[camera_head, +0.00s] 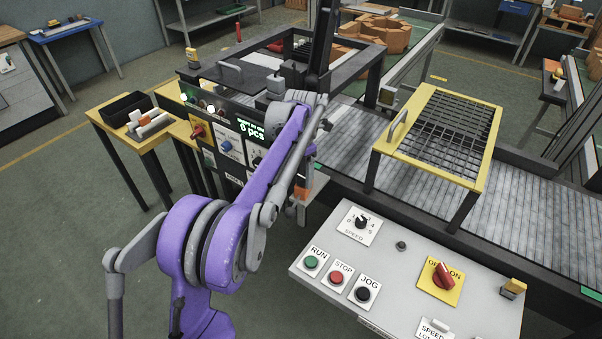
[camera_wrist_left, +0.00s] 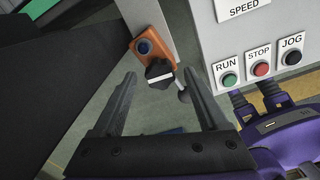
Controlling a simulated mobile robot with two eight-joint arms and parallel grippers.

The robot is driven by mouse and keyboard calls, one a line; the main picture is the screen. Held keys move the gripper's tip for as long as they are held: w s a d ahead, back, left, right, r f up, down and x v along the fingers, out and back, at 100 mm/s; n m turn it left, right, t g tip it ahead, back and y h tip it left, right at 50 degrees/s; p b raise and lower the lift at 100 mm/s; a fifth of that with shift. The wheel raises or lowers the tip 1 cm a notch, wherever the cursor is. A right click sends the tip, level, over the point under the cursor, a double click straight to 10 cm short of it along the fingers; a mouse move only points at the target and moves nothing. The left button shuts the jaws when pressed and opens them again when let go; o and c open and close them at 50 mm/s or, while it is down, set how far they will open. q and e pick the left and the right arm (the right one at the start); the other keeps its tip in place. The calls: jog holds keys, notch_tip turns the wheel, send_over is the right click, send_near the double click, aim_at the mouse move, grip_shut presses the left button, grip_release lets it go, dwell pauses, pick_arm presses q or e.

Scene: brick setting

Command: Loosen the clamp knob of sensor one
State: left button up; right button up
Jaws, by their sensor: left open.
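An orange sensor (camera_wrist_left: 151,52) with a blue round face and a black clamp knob (camera_wrist_left: 158,73) sits on a grey bracket in the left wrist view. The knob has a white pointer line. No number is readable on the sensor. My left gripper (camera_wrist_left: 160,76) is open, its two dark fingers on either side of the knob in the picture, with clear gaps; I cannot tell the depth between them. In the head view the orange sensor (camera_head: 301,192) shows partly behind my purple left arm, which hides most of the left gripper. My right gripper is not seen.
A control panel (camera_head: 320,300) with RUN, STOP and JOG buttons stands close to the right of the sensor. The conveyor (camera_head: 345,134) runs behind, with a yellow-framed guard (camera_head: 408,150). A counter box (camera_head: 229,145) stands left of my arm.

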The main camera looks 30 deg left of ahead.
aim_at(301, 177)
pick_arm(q)
notch_tip(301, 177, up, 11)
jog(key=p, duration=0.1)
dwell(0.4)
jog(key=shift+d+f, duration=0.1)
dwell(0.3)
jog(key=s+d+f+m+t, duration=0.2)
jog(key=s+d+m+t, duration=0.1)
jog(key=s+d+m, duration=0.8)
jog(key=s+d+f+m+t, duration=0.1)
jog(key=s+d+f+m, duration=0.1)
jog(key=s+f+m, duration=0.4)
jog(key=s+d+f+m+t, duration=0.1)
jog(key=s+d+f+m, duration=0.1)
jog(key=s+f+m, duration=0.5)
jog(key=s+m, duration=0.4)
jog(key=m, duration=0.3)
